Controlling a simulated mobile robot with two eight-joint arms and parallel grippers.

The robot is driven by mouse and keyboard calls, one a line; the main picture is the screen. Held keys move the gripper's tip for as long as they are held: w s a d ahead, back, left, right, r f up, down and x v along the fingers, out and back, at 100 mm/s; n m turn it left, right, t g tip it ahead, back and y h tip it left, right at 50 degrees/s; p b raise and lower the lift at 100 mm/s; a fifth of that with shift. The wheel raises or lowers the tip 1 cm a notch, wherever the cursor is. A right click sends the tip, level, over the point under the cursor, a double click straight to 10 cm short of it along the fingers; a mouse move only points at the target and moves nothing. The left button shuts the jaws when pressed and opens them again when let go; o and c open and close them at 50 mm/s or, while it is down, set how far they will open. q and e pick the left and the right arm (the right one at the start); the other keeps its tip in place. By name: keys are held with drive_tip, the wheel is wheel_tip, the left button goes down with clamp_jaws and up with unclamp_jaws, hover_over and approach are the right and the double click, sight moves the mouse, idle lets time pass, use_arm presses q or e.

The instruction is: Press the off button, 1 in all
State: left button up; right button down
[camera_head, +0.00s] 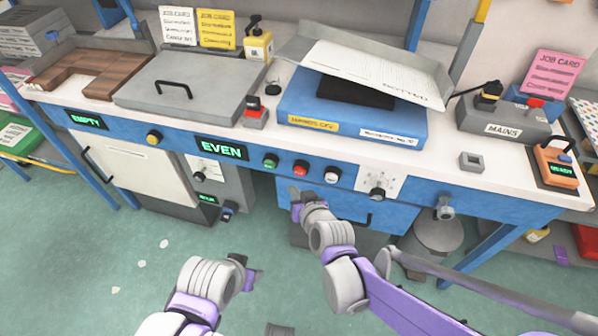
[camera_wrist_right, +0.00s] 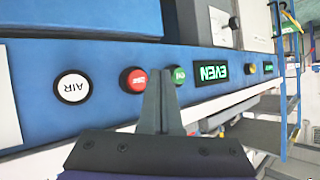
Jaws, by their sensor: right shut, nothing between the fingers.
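The red button (camera_head: 301,167) sits on the blue front rail, between a green button (camera_head: 271,160) and a white button (camera_head: 332,174). In the right wrist view the red button (camera_wrist_right: 134,80) shows left of my fingers, its lettering too small to read surely. The green button (camera_wrist_right: 178,75) is just right of them, and the white button (camera_wrist_right: 72,87) reads AIR. My right gripper (camera_head: 295,192) is shut and empty, just below the red button in the head view; it also shows in the right wrist view (camera_wrist_right: 158,75). My left gripper (camera_head: 246,268) is low over the floor, its jaws unclear.
The EVEN display (camera_head: 221,149) and a yellow button (camera_head: 153,137) are on the same rail. A grey knob (camera_head: 377,194) is to the right. On the bench are a grey lidded box (camera_head: 190,85), a blue platform (camera_head: 350,118) and a MAINS switch box (camera_head: 503,122).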

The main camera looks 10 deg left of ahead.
use_arm(q)
drive_tip(key=shift+r, duration=0.3)
use_arm(e)
drive_tip(key=shift+s, duration=1.2)
drive_tip(key=s+d+r+m+g+h, duration=0.1)
drive_tip(key=s+d+h, duration=0.15)
drive_tip(key=d, duration=0.65)
drive_tip(key=s+d+m+g+h, duration=0.15)
drive_tip(key=s+d, duration=0.25)
drive_tip(key=d, duration=0.5)
drive_tip(key=s+d+f+m+g+h, duration=0.1)
drive_tip(key=s+d+m+g+h, duration=0.15)
drive_tip(key=s+d, duration=1.05)
use_arm(q)
wheel_tip(320, 180, up, 17)
drive_tip(key=w+p, duration=0.2)
drive_tip(key=p, duration=1.3)
drive_tip(key=shift+t+p, duration=0.3)
drive_tip(key=shift+t, duration=0.1)
use_arm(e)
wheel_tip(320, 180, up, 17)
drive_tip(key=w+a, duration=0.1)
drive_tip(key=shift+f+n+h, duration=0.2)
drive_tip(key=shift+n+h, duration=0.1)
drive_tip(key=shift+h, duration=0.05)
